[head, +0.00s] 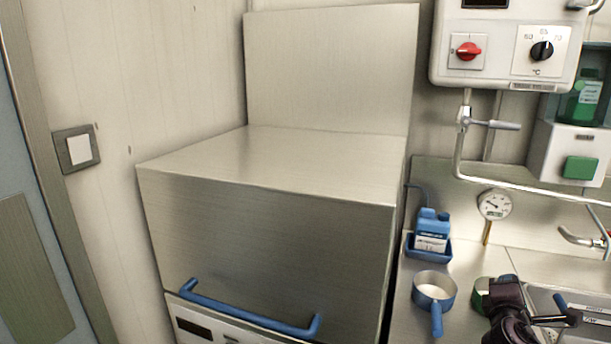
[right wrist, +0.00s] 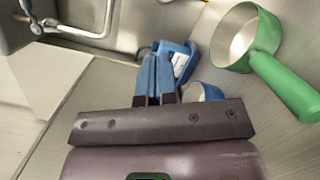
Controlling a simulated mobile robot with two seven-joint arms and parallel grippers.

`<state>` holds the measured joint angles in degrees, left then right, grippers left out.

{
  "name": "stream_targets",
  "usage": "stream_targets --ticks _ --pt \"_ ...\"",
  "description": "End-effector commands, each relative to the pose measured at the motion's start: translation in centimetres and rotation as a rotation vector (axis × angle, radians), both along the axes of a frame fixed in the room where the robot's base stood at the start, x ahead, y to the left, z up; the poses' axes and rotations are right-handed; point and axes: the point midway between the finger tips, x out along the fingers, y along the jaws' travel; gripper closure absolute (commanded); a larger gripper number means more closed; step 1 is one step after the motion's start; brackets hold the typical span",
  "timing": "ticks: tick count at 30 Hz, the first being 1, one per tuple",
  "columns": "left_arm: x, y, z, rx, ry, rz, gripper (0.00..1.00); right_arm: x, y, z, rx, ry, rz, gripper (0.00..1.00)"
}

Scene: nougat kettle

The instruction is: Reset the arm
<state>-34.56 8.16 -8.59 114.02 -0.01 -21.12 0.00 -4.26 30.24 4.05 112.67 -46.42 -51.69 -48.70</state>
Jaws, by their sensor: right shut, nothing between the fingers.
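My right gripper (head: 566,315) is at the lower right of the head view, over the steel counter. In the right wrist view its two blue fingers (right wrist: 155,80) lie close together, shut with nothing between them. My left gripper is in neither view. A scoop with a green handle (right wrist: 285,88) is to the right of the fingers in the right wrist view. In the head view only part of that green scoop (head: 481,298) shows beside my dark wrist.
A dial thermometer (head: 494,204) stands behind. A large steel cabinet (head: 270,235) with a blue handle (head: 250,317) fills the middle. A pipe (head: 530,188) crosses above the counter.

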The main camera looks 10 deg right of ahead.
Motion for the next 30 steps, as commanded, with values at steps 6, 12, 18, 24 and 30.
stream_targets --ticks 6,12,18,24,30 --pt "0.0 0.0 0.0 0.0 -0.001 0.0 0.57 -6.1 4.9 -7.3 0.494 -0.032 -0.073 1.0" --pt "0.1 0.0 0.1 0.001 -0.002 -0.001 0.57 -12.1 10.4 -12.3 0.923 -0.037 -0.209 1.0" --pt "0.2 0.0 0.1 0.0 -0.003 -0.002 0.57 -18.0 16.2 -15.0 1.294 -0.022 -0.391 1.0" --pt "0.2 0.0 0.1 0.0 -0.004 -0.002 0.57 -22.0 20.4 -15.7 1.526 0.0 -0.543 1.0" --pt "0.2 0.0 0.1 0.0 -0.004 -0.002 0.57 -25.1 23.9 -15.5 1.695 0.025 -0.676 1.0"
